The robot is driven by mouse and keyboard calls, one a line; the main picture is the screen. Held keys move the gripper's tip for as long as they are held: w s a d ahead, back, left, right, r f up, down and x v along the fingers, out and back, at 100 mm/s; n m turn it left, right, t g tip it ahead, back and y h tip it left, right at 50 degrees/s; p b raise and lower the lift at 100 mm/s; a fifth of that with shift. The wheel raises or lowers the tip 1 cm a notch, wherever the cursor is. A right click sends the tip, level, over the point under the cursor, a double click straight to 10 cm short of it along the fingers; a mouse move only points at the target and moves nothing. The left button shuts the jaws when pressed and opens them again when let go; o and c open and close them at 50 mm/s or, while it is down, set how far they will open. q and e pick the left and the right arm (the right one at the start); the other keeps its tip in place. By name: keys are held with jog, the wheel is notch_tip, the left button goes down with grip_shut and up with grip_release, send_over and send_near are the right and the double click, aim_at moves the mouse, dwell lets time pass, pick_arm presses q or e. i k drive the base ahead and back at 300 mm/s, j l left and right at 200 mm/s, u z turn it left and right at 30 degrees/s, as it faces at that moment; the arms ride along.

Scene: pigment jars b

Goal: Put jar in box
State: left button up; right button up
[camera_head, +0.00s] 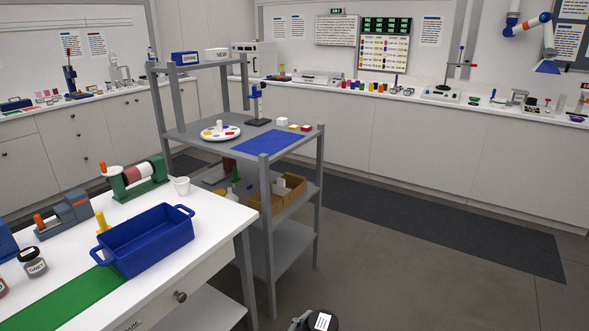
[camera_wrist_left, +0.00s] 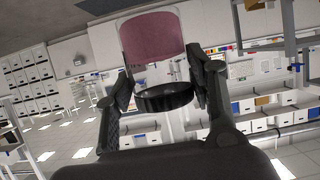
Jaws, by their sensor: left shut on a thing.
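My left gripper (camera_wrist_left: 165,85) is shut on a jar; its fingers sit on either side of the black lid (camera_wrist_left: 165,98). The jar's pinkish-mauve contents (camera_wrist_left: 152,38) show beyond the fingers in the left wrist view.
A grey jar (camera_head: 33,263) stands on the white table (camera_head: 190,268) at left, beside a green mat (camera_head: 75,305). A grey cart (camera_head: 195,144) stands behind. The floor at right is clear.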

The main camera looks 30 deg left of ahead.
aim_at(162, 232)
jog(key=i+u, duration=0.3)
jog(key=i, duration=0.15)
jog(key=i+u, duration=0.35)
jog(key=i+l+u, duration=0.3)
jog(key=i, duration=0.15)
jog(key=i+l+u, duration=0.3)
jog(key=i, duration=0.15)
jog(key=j, duration=0.1)
